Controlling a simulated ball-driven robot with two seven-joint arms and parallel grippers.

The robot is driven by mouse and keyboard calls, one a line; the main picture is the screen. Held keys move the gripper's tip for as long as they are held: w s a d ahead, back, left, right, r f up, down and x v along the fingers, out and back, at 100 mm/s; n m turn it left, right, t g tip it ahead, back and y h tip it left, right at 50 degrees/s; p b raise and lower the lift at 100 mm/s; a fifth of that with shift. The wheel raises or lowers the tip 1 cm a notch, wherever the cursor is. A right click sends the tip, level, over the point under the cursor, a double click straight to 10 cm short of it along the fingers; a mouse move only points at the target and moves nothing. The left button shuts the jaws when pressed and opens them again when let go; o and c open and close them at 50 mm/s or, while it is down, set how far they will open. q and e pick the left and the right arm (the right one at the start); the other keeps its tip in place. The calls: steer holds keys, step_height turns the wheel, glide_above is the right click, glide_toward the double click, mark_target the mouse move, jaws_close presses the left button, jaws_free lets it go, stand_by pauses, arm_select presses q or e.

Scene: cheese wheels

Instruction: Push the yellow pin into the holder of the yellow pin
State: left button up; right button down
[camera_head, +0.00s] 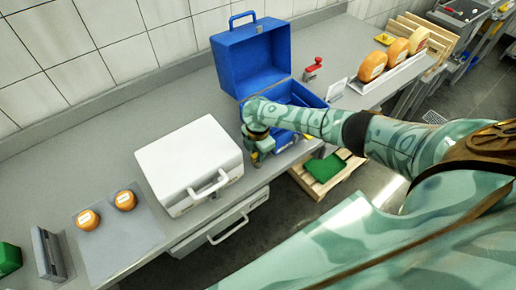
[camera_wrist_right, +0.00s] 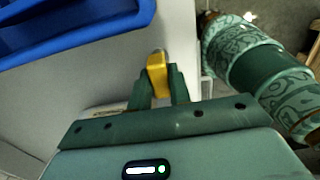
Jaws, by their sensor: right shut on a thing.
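My right gripper (camera_head: 262,154) is at the counter's front edge, between the white case and the open blue case. In the right wrist view its two dark green fingers (camera_wrist_right: 159,84) are shut on the yellow pin (camera_wrist_right: 157,72). The pin's upper part stands out between the fingers, with a greyish tip. In the head view the pin is mostly hidden by the gripper and too small to make out well. I cannot clearly tell the yellow pin's holder in either view. My left gripper is not in view.
The white case (camera_head: 187,158) stands close left of the gripper. The blue case (camera_head: 252,60) is open behind it, and its edge also shows in the wrist view (camera_wrist_right: 70,28). Orange cheese wheels (camera_head: 126,200) lie on a grey mat at left; others stand on a tray at right.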

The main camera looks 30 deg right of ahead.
steer(key=c, duration=1.2)
jaws_free()
step_height(320, 180, up, 16)
steer(key=p, duration=0.4)
steer(key=shift+r+p, duration=0.15)
steer(key=shift+p, duration=0.2)
